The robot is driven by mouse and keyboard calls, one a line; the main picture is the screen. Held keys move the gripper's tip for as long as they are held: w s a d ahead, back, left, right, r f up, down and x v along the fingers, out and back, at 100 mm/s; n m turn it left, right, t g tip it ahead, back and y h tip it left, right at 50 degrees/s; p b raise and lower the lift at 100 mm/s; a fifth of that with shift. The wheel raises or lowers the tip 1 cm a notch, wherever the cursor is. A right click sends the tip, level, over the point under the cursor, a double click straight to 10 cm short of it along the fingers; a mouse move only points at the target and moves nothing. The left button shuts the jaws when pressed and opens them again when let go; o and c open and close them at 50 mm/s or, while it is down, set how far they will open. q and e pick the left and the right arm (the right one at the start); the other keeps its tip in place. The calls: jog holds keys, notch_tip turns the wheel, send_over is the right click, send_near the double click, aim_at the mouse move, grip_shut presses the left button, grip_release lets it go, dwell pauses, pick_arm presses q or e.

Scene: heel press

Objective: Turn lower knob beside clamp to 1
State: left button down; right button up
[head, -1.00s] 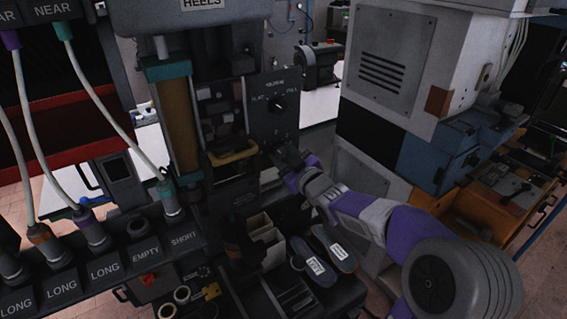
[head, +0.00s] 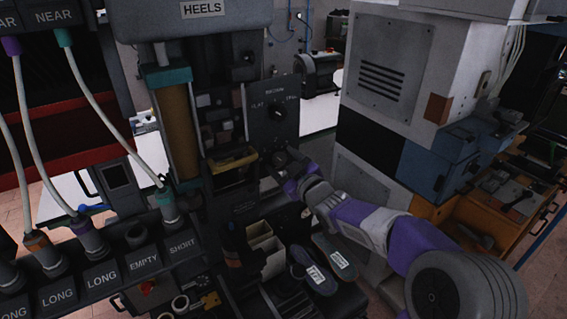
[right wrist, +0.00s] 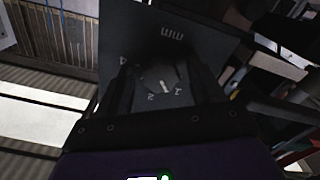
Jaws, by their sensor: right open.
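The clamp (head: 231,164) stands in the middle of the head view under the HEELS sign. The dark panel (head: 270,88) beside it carries an upper knob (head: 277,114). My right gripper (head: 281,158) is at the panel's lower part and mostly covers the lower knob in the head view. In the right wrist view, the lower knob (right wrist: 157,80) sits between the open fingers of my right gripper (right wrist: 162,82). Its white pointer slants down-right, near one of the dial marks. The dial bears "mm" and small numbers, hard to read. I cannot tell whether the fingers touch the knob. My left gripper is out of view.
A row of hose sockets (head: 105,275) labelled LONG, EMPTY and SHORT fills the lower left. Two insoles (head: 325,265) lie below my right arm. A grey machine cabinet (head: 388,55) stands close on the right.

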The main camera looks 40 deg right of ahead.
jog(key=shift+s, duration=0.1)
jog(key=s, duration=0.7)
jog(key=shift+s+a, duration=0.2)
jog(key=shift+a, duration=0.25)
